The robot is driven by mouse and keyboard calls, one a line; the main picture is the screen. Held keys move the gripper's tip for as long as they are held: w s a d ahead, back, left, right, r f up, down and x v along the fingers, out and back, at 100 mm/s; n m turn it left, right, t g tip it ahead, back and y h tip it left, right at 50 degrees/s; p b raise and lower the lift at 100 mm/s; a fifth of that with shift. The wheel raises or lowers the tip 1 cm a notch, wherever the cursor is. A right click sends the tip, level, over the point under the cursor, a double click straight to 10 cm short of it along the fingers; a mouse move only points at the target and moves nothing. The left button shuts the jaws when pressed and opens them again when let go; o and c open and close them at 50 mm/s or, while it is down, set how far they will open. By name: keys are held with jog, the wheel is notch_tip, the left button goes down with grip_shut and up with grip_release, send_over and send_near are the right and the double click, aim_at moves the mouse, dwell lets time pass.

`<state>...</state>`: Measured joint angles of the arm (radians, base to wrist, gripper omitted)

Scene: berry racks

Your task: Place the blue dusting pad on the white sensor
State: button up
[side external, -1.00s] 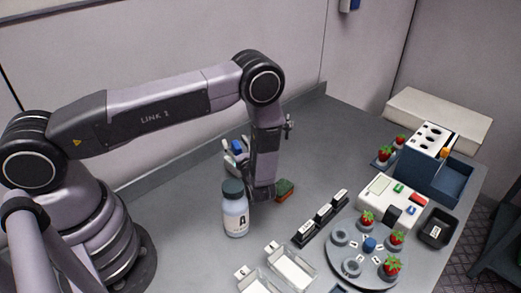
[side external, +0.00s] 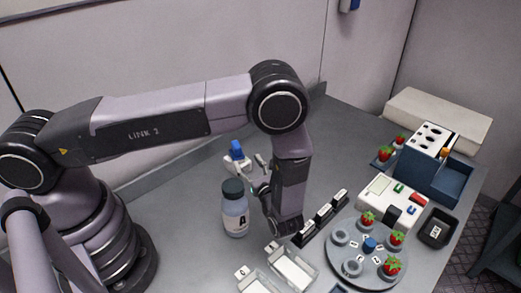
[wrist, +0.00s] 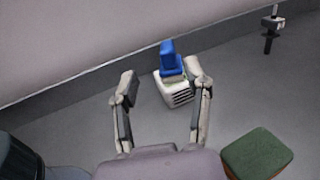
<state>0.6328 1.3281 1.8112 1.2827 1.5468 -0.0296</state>
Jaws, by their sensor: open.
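The blue dusting pad (wrist: 170,62) rests on top of the white sensor (wrist: 175,93), with its narrow part pointing up. My gripper (wrist: 162,72) is open and empty. Its fingers are spread to either side in the wrist view, with the pad and sensor beyond and between them. In the side view my gripper (side external: 257,174) is to the right of the sensor, apart from the pad. The sensor's underside is hidden.
A dark-capped bottle labelled A (side external: 235,212) stands close to my gripper. A green block (wrist: 258,153) lies at the wrist view's lower right. A small post (wrist: 271,28) stands near the wall. A black rack (side external: 322,217) and round berry plate (side external: 345,265) are to the right.

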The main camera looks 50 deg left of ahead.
jog(key=s+a+r+n+g+h, duration=0.2)
jog(key=s+r+n+g, duration=0.15)
jog(key=r, duration=0.35)
jog(key=s+a+r+n+g+h, duration=0.2)
jog(key=r+n+h, duration=0.1)
jog(key=r+n, duration=0.3)
jog(key=s+a+r+n+g+h, duration=0.2)
jog(key=a+r+n+g, duration=0.1)
jog(key=r, duration=0.5)
jog(key=s+d+r+n+t+h, duration=0.2)
jog(key=s+r+n+t+h, duration=0.6)
jog(key=s+r, duration=0.3)
jog(key=s+n+h, duration=0.1)
jog(key=s, duration=0.3)
jog(key=shift+d+h, duration=0.2)
jog(key=shift+h, duration=0.2)
